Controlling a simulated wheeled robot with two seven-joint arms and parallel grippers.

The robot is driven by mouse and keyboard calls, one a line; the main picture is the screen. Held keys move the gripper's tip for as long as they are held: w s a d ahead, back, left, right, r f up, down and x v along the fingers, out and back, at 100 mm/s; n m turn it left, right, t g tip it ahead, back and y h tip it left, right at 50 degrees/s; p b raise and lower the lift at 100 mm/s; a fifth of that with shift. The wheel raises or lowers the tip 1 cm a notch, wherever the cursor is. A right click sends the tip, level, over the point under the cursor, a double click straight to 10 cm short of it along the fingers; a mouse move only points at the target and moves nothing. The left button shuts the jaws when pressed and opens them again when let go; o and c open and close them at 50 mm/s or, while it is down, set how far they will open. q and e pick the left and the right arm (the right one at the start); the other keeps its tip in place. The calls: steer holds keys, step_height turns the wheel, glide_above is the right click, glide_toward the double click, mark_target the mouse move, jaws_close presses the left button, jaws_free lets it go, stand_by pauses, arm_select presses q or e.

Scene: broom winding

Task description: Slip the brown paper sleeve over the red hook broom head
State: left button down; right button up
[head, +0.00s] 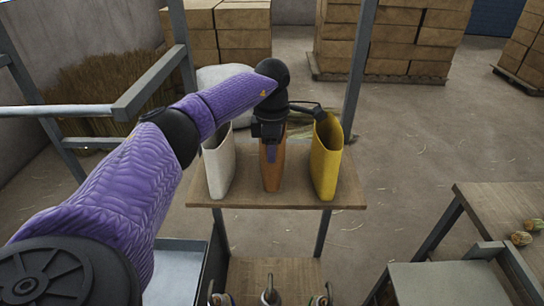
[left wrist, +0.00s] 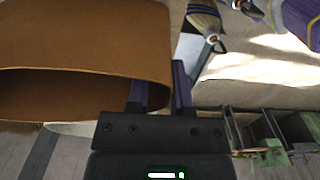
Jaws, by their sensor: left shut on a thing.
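The brown paper sleeve (head: 272,177) stands upright in the middle of the wooden shelf (head: 225,203), between a white sleeve and a yellow sleeve. My left gripper (head: 271,153) reaches down onto it from above. In the left wrist view, the sleeve (left wrist: 85,40) fills the left side with its dark opening showing, and the gripper fingers (left wrist: 162,95) are shut at its edge. Broom heads with metal hooks (head: 270,296) show partly at the bottom of the head view; I cannot tell which is red. A blue-striped broom head (left wrist: 205,15) shows in the left wrist view. My right gripper is not in view.
The white sleeve (head: 218,165) and the yellow sleeve (head: 326,158) stand close on either side. A grey metal frame rail (head: 150,85) is at the left. A wooden table (head: 500,215) is at the right. Stacked boxes (head: 385,35) stand behind, with open floor between.

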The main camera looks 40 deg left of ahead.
arm_select(q)
steer(key=shift+f, duration=0.65)
steer(key=shift+f, duration=0.15)
steer(key=c, duration=0.5)
jaws_free()
